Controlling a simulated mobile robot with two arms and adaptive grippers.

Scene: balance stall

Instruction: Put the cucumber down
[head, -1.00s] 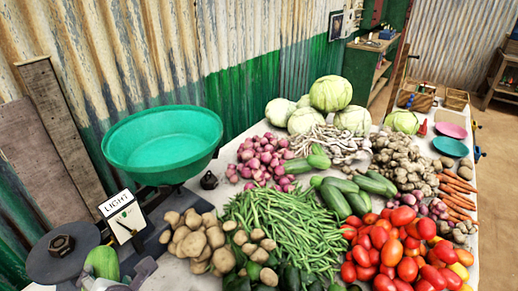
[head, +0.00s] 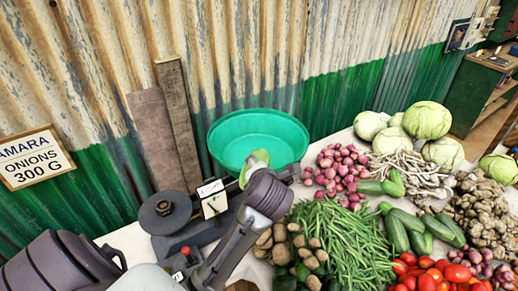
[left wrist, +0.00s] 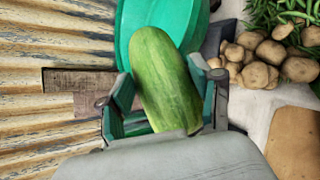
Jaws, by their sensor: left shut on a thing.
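My left gripper (left wrist: 166,100) is shut on a light green cucumber (left wrist: 165,75), with one finger on each side of it. In the head view, the gripper (head: 262,172) is partly hidden by my wrist, and the cucumber (head: 258,158) shows only as a short green end against the near rim of the green pan. The green pan (head: 258,125) of the balance looks empty where its inside shows. In the left wrist view, the pan (left wrist: 140,20) lies behind the cucumber's far end. I cannot tell how high the cucumber is above it. My right gripper is not in view.
The balance has a round dark plate (head: 165,212) and a LIGHT sign (head: 212,199). Potatoes (head: 290,245), green beans (head: 345,240), onions (head: 340,172), other cucumbers (head: 405,230) and tomatoes (head: 440,276) crowd the table. A corrugated wall (head: 320,60) stands close behind.

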